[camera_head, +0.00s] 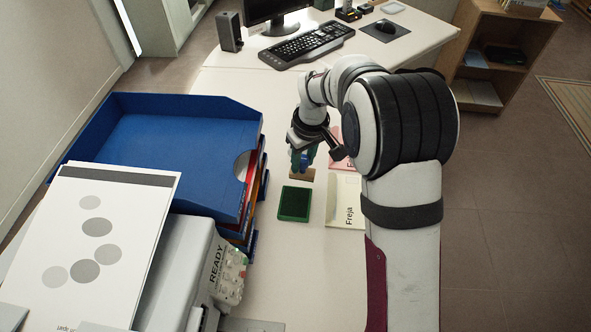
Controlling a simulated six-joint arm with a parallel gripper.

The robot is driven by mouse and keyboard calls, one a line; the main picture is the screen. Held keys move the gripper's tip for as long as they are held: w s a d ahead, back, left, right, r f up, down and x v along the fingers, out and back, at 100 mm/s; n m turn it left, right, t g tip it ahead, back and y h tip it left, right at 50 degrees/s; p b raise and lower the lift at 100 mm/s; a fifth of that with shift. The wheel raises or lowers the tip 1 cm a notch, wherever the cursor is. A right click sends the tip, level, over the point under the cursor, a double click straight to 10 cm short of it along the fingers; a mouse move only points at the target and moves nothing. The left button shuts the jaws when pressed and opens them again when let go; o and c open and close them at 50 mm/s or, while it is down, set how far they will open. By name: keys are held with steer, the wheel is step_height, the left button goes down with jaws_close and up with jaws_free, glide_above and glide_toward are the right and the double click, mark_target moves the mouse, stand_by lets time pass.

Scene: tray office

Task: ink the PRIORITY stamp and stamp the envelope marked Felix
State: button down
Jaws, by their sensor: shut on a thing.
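My gripper (302,156) points down beyond the ink pad and is shut on what looks like a stamp, with blue and green parts between the fingers. A small brown block (301,175) shows just below the fingers; I cannot tell whether it is part of the held thing. No PRIORITY label is readable. A green ink pad (294,204) lies on the white desk, nearer than the gripper. A cream envelope marked Freja (343,213) lies right of the pad. A pink envelope (350,159) lies beyond it, mostly hidden by my arm; only an "F" shows.
Stacked blue trays (170,140) stand left of the pad. A grey printer marked READY (190,265) with printed paper (98,235) is at the near left. A keyboard (306,45), speaker (229,31) and mouse (385,26) are at the back. Bare desk lies in front of the pad.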

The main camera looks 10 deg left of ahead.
steer(key=w+d+f+m+h, duration=0.1)
steer(key=w+d+m, duration=0.7)
steer(key=w+d, duration=0.7)
steer(key=shift+s+d+f, duration=0.15)
steer(key=shift+f, duration=0.8)
steer(key=shift+s+d+f, duration=0.1)
steer(key=shift+d+f, duration=0.1)
steer(key=shift+f, duration=0.8)
steer(key=shift+s+d+f, duration=0.15)
steer(key=shift+f, duration=0.8)
steer(key=shift+f, duration=0.5)
step_height(320, 180, up, 7)
